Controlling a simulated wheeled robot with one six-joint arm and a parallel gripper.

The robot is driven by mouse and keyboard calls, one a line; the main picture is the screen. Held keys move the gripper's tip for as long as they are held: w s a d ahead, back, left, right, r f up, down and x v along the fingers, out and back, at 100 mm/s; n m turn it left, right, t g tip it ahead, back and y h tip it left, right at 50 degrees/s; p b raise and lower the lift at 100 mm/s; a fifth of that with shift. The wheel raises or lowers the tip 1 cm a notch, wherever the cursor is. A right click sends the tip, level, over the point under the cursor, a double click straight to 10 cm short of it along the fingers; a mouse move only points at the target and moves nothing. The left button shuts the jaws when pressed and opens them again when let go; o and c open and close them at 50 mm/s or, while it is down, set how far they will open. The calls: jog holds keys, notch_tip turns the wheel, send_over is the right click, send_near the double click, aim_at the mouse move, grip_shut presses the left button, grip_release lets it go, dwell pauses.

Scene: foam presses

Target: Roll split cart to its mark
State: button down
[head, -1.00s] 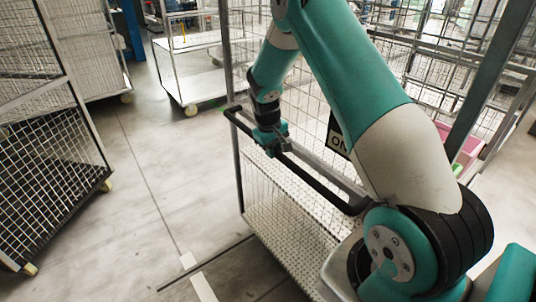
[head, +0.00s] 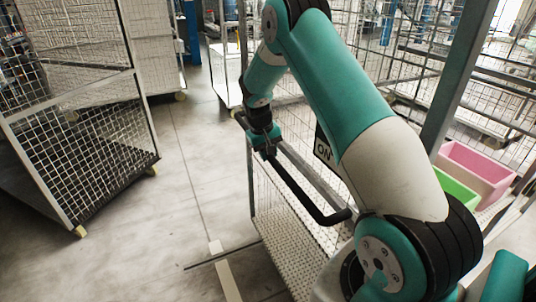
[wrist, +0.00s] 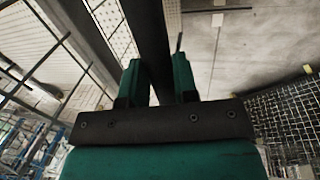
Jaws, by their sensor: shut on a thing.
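The cart (head: 300,237) in front of me has wire mesh sides, a grey frame, a pale perforated deck and a black push handle (head: 301,190). A dark sign reading "ON" (head: 323,150) hangs on its mesh; my arm covers the rest of the sign. My gripper (head: 266,147) is shut on the handle near its far left end. In the wrist view the two green fingers (wrist: 158,82) stand on either side of the dark handle bar. A white floor line (head: 226,272) crossed by a dark line lies just left of the cart's base.
Another mesh cart (head: 90,140) on yellowish casters stands at the left. Pink (head: 478,170) and green (head: 456,193) bins sit at the right. A white shelf cart (head: 228,84) stands behind. Grey floor between the carts is clear.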

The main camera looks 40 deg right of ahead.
jog(key=shift+a+f, duration=0.1)
jog(key=shift+a, duration=0.3)
jog(key=c, duration=0.9)
grip_release()
jog(key=shift+w+a, duration=0.1)
jog(key=shift+r, duration=0.25)
jog(key=w+a+r+b, duration=0.1)
jog(key=a+r+b, duration=0.2)
jog(key=r, duration=1.3)
jog(key=shift+r, duration=0.35)
